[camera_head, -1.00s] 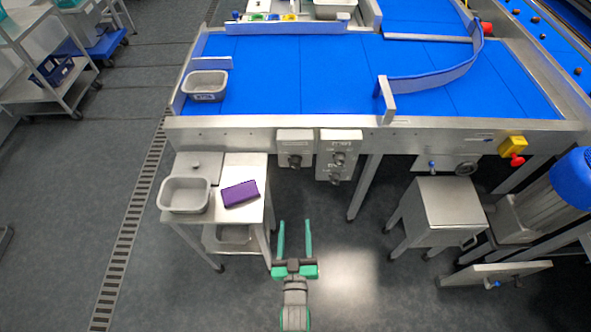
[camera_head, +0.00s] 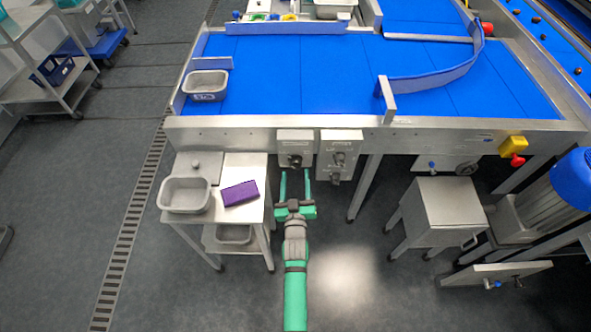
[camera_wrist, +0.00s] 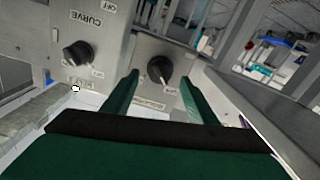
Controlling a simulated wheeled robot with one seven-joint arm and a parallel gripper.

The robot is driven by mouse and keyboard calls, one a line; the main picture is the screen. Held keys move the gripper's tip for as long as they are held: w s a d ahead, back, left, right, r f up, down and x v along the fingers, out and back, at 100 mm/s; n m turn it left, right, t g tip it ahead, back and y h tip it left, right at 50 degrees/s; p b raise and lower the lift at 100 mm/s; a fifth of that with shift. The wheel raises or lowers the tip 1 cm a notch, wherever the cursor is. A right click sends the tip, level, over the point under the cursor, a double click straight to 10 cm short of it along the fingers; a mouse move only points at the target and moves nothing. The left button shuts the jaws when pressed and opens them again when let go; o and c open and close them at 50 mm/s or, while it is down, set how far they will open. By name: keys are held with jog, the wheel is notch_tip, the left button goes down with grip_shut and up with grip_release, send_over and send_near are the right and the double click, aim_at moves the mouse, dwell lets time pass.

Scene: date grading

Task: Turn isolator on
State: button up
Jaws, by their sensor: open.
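Two grey control boxes hang under the conveyor's front edge. The right box (camera_head: 339,148) has two knobs, one above the other. My gripper (camera_head: 295,174) is open and empty, pointing at the left box. In the wrist view, the left box's knob (camera_wrist: 160,69) shows between the tips of my fingers (camera_wrist: 159,80). I cannot tell whether they touch it. Another knob (camera_wrist: 77,54), near the word CURVE, sits to the left there.
A steel trolley (camera_head: 244,162) with a grey tub (camera_head: 185,195) and a purple block (camera_head: 240,192) stands close to the left of my arm. The blue conveyor (camera_head: 290,75) lies above the boxes. A conveyor leg (camera_head: 364,188) stands to the right. The floor between is clear.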

aim_at(296, 168)
jog(key=shift+w, duration=1.9)
jog(key=c, duration=1.1)
jog(key=shift+o, duration=0.2)
